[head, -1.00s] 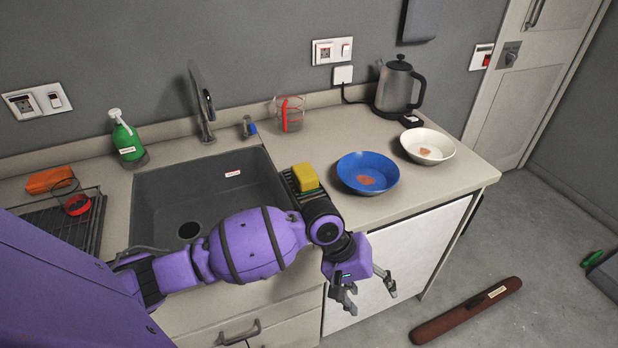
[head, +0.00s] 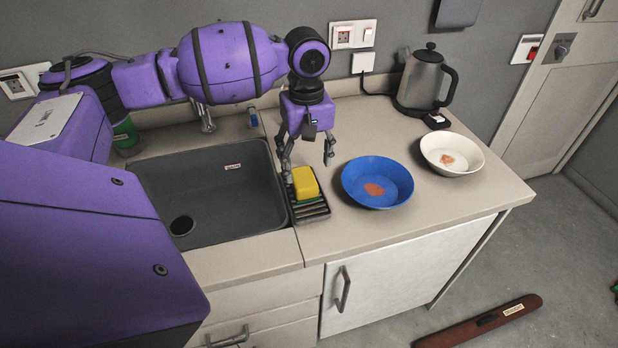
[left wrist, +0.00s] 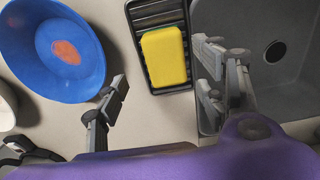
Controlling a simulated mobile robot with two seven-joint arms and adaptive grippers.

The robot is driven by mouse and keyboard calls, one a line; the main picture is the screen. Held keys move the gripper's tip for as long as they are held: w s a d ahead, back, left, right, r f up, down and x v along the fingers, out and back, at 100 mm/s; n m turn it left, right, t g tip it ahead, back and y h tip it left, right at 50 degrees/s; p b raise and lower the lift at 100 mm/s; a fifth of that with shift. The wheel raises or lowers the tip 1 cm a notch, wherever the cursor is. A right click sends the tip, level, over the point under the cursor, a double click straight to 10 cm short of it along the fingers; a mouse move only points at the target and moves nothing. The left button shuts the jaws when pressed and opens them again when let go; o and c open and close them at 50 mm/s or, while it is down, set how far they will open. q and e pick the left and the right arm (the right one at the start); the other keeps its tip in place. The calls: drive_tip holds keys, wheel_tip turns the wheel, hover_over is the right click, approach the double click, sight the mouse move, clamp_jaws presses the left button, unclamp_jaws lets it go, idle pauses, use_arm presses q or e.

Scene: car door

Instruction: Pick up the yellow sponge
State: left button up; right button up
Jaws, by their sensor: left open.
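The yellow sponge (head: 305,182) sits on a black ribbed rack (head: 311,211) at the right edge of the sink. In the left wrist view the sponge (left wrist: 164,56) lies in the rack (left wrist: 141,16), ahead of the fingers and between their lines. My left gripper (head: 307,168) is open and empty, pointing down, with its fingers above and just behind the sponge. In the left wrist view the gripper (left wrist: 164,96) has one finger to each side, apart from the sponge. My right gripper does not show.
A blue bowl (head: 401,186) with a reddish patch stands just right of the rack. A white bowl (head: 471,163) and a kettle (head: 421,80) stand farther right. The sink (head: 222,200) is left of the rack. Bare counter lies in front of the blue bowl.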

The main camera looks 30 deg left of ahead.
sight(303, 176)
use_arm(q)
drive_tip(key=f, duration=0.6)
drive_tip(key=shift+s+a, duration=0.2)
drive_tip(key=shift+s, duration=0.2)
drive_tip(key=c, duration=1.2)
